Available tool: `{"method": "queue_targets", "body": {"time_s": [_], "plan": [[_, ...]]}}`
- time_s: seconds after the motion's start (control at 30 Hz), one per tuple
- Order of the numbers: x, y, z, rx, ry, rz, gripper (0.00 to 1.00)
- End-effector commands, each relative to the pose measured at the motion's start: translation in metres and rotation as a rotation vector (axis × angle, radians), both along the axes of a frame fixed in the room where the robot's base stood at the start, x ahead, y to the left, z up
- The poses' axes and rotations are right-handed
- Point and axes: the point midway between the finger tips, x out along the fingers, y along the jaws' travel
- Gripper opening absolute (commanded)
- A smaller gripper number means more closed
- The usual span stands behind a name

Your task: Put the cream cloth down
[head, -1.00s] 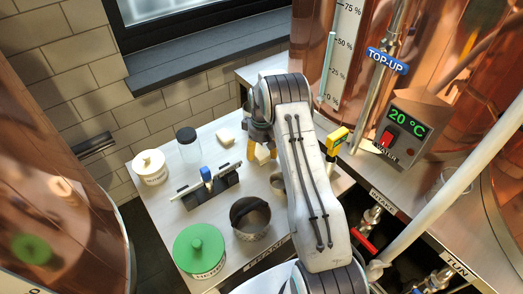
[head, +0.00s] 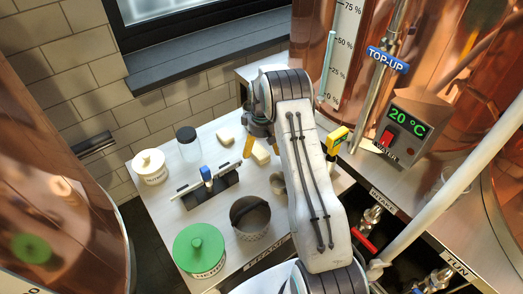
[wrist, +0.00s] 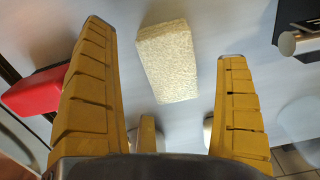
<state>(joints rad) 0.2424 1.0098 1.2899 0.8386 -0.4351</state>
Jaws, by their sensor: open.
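The cream cloth (head: 261,154), a folded speckled block, lies flat on the pale worktop just below my gripper in the head view. It also shows whole in the wrist view (wrist: 168,62), beyond and between the fingertips, with clear space to both fingers. My gripper (head: 261,148) is open and empty, its yellow fingers spread over the worktop. The open fingers also show in the wrist view (wrist: 160,75).
Nearby are a dark-lidded glass jar (head: 189,146), a black rack with a rod (head: 212,189), a metal pot (head: 250,218), a green-lidded tin (head: 199,252) and a cream canister (head: 150,168). A red object (wrist: 38,90) is at left in the wrist view.

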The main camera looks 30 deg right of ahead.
Motion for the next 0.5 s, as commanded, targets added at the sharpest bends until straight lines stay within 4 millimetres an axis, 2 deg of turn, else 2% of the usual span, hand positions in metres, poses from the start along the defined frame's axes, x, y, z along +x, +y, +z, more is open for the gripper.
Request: {"method": "queue_targets", "body": {"time_s": [0.17,0.5], "plan": [[0.001,0.000,0.033,-0.001,-0.004,0.000,0.93],[0.001,0.001,0.082,0.000,-0.003,0.000,0.93]]}}
